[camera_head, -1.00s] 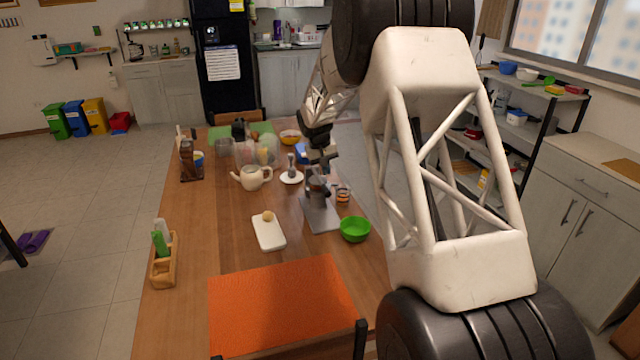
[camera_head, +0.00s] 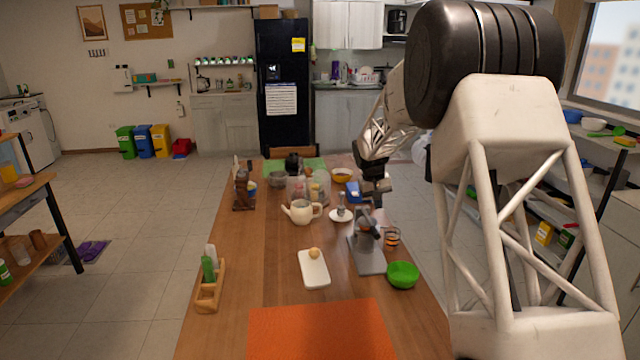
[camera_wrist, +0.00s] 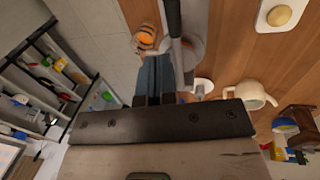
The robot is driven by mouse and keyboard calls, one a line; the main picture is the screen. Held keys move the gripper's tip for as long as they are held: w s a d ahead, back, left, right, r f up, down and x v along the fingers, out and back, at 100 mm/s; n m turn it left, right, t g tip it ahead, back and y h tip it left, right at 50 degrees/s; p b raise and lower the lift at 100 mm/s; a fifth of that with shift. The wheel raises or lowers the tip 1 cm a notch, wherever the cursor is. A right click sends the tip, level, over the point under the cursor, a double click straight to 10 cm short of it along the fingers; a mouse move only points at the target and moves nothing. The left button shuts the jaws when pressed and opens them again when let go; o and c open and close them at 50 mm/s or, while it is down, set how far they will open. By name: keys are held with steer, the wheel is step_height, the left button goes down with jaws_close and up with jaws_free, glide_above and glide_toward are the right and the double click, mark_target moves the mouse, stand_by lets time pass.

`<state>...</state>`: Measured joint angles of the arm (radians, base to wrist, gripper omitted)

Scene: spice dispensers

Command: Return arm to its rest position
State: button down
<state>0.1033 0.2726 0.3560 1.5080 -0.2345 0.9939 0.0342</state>
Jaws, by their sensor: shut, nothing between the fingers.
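My gripper (camera_head: 374,196) is shut and empty. In the head view it is small and dark, and it points down over the right side of the wooden table (camera_head: 275,275). It appears just above and behind a grey stand (camera_head: 372,262) with an upright device on it. The stand's device (camera_wrist: 172,25) is ahead of the fingers there, and I see no contact. My arm's large white links cover the right of the head view.
A green bowl (camera_head: 403,275) and a small orange-banded glass (camera_head: 392,238) stand beside the grey stand. A teapot (camera_head: 302,211), a saucer (camera_head: 341,215) and a white board (camera_head: 314,270) are to the left. The orange mat (camera_head: 320,333) is bare. Shelves line the right wall.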

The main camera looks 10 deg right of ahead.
steer(key=s+a+r, duration=0.2)
steer(key=s+r, duration=0.3)
steer(key=s, duration=0.4)
steer(key=s+a+r+t+y, duration=0.1)
steer(key=s+a+r, duration=0.3)
steer(key=s, duration=0.5)
steer(key=s+a+r, duration=0.1)
steer(key=s+r, duration=0.4)
steer(key=s, duration=0.4)
steer(key=s+a+f, duration=0.1)
steer(key=s+a, duration=0.1)
steer(key=s, duration=1.3)
steer(key=s+a+f+t+y, duration=0.1)
steer(key=s+a, duration=0.2)
steer(key=s, duration=1.3)
steer(key=shift+s+f+t, duration=0.15)
steer(key=shift+f+t, duration=0.15)
steer(key=shift+f, duration=0.1)
steer(key=shift+a, duration=0.1)
